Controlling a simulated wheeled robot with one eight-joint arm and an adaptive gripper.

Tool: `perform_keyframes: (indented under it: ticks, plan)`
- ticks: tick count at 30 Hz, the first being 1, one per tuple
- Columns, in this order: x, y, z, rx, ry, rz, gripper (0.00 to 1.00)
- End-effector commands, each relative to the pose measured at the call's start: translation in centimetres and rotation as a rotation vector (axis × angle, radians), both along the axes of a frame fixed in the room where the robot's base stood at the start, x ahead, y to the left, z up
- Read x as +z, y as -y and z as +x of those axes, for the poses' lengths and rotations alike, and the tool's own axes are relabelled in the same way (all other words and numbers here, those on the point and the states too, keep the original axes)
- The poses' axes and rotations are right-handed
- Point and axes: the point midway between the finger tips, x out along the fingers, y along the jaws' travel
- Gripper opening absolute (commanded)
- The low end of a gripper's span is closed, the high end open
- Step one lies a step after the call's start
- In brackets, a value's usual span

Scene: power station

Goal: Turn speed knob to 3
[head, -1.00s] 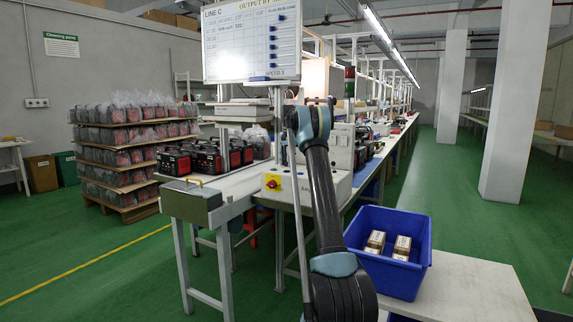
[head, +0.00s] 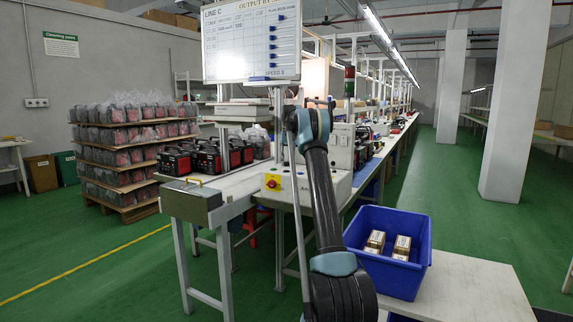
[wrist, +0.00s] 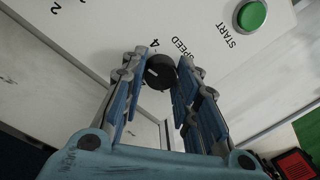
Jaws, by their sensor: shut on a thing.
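The speed knob (wrist: 159,72) is a round black knob with a short white mark, set in a white panel (wrist: 110,40). The word SPEED and a 4 are printed beside it, and a 2 shows farther off at the upper left. My gripper (wrist: 159,80) has its two blue fingers on either side of the knob, shut on it. Which number the white mark points to cannot be told.
A green START button (wrist: 251,14) sits on the same panel. A whiteboard (head: 250,42) above reads SPEED 3. A blue bin (head: 400,270) with small boxes stands at the right.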

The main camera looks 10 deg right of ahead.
Motion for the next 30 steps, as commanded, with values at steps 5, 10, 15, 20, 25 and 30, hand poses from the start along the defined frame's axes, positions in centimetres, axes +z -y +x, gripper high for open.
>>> perform_keyframes:
  ticks: [5, 10, 15, 20, 25, 30]
  plan:
    - [0.03, -0.05, 0.16, 0.144, 0.005, 0.001, 0.05]
    - [0.05, -0.05, 0.16, 0.255, 0.004, 0.0, 0.05]
    - [0.06, -0.05, 0.17, 0.33, 0.005, 0.0, 0.05]
    - [0.05, -0.05, 0.18, 0.371, 0.004, 0.0, 0.05]
    - [0.05, -0.04, 0.2, 0.386, 0.005, -0.001, 0.05]
    - [0.05, -0.04, 0.21, 0.388, 0.005, -0.001, 0.05]
